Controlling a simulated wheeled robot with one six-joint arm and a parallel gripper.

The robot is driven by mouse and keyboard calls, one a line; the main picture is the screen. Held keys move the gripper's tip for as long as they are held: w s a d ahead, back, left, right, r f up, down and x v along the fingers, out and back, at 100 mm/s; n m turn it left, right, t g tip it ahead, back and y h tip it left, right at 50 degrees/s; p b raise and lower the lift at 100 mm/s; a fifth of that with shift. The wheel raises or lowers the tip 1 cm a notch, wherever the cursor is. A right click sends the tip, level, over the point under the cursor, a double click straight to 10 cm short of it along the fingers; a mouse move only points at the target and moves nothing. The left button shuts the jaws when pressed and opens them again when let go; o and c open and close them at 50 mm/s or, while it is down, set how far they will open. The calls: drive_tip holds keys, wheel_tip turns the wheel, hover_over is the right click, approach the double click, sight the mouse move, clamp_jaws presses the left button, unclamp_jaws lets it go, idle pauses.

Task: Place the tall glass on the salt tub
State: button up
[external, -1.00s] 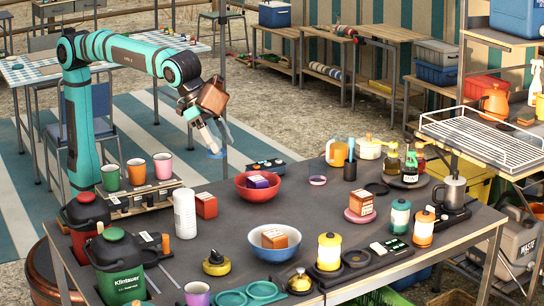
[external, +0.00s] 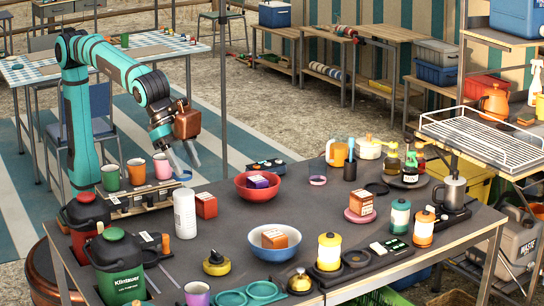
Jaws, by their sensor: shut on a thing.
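My gripper (external: 185,158) hangs over the back left of the grey table, its fingers pointing down. It is shut on a small blue thing (external: 182,177), of which only a low rounded part shows between and below the fingertips. I cannot tell whether this is the tall glass. It is just right of the pink cup at the rack's right end, above and behind the white cylinder. A white upright cylinder (external: 185,213), which may be the salt tub, stands on the table in front of the rack. A see-through vessel with a pinkish base (external: 318,180) stands farther right.
A rack with green, orange and pink cups (external: 163,167) is close left of my gripper. A red box (external: 206,205) stands right of the white cylinder. A red bowl (external: 258,190) and a blue-and-white bowl (external: 274,251) lie farther right. Green and red canisters stand front left.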

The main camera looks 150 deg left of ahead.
sight(185, 175)
drive_tip(key=shift+f, duration=1.85)
drive_tip(key=o, duration=1)
drive_tip(key=shift+f, duration=0.1)
drive_tip(key=shift+c, duration=0.2)
drive_tip(key=v, duration=1.2)
